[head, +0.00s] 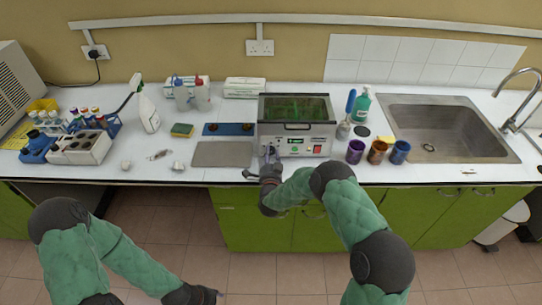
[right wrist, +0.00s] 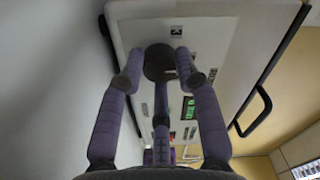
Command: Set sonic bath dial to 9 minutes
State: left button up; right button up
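The sonic bath (head: 319,129) is a white box with a dark-rimmed glass lid, green inside, standing on the counter. Its front has a small green display (right wrist: 188,108) and a red switch (head: 317,149). The round dark dial (right wrist: 159,62) shows in the right wrist view; my gripper hides it in the head view. My right gripper (right wrist: 158,58) is at the front left of the bath, its purple fingers apart on either side of the dial, seemingly with small gaps. The dial's setting is not readable. My left gripper (head: 207,293) hangs low before the counter, its opening unclear.
A grey plate (head: 222,154) lies left of the bath. Three coloured cups (head: 377,152), a green bottle (head: 361,105) and a sink (head: 440,130) are to the right. Tube racks (head: 80,147) and a spray bottle (head: 148,112) stand left. The bath's black handle (right wrist: 256,112) sticks out.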

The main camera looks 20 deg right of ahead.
jog(key=shift+f+m+b, duration=0.15)
jog(key=shift+m+b, duration=0.75)
jog(key=shift+b, duration=0.25)
jog(key=m+b, duration=0.8)
jog(key=b, duration=0.3)
jog(key=shift+m, duration=0.4)
jog(key=shift+m+b, duration=0.7)
jog(key=shift+b, duration=0.2)
jog(key=o, duration=1.1)
jog(key=shift+o, duration=0.2)
jog(key=shift+s, duration=0.1)
jog(key=v, duration=1.2)
